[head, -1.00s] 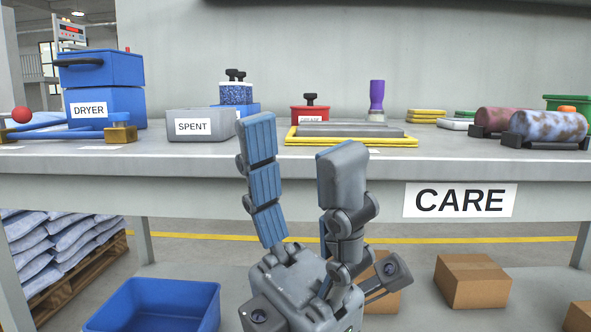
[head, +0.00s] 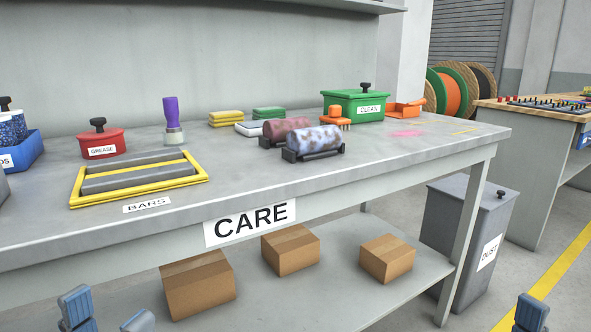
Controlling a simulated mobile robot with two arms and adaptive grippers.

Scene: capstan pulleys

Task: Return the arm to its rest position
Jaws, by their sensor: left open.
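My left gripper (head: 107,313) shows at the bottom left of the head view, in front of the bench and below its top. Its two fingertips stand apart with nothing seen between them; the rest of it is below the frame. A blue-grey fingertip of my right gripper (head: 531,312) shows at the bottom right; the rest is cut off, so its opening cannot be seen. The grey workbench (head: 398,165) carries the CARE sign (head: 250,222) on its front edge. Neither visible gripper part appears to touch the bench.
On the bench are a yellow-framed bar tray (head: 197,178), a red GREASE pot (head: 101,143), a purple-handled brush (head: 171,110), two rollers (head: 314,140) and a green CLEAN box (head: 355,105). Several cartons (head: 290,250) lie on the lower shelf. A grey DUST bin (head: 465,235) stands at right.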

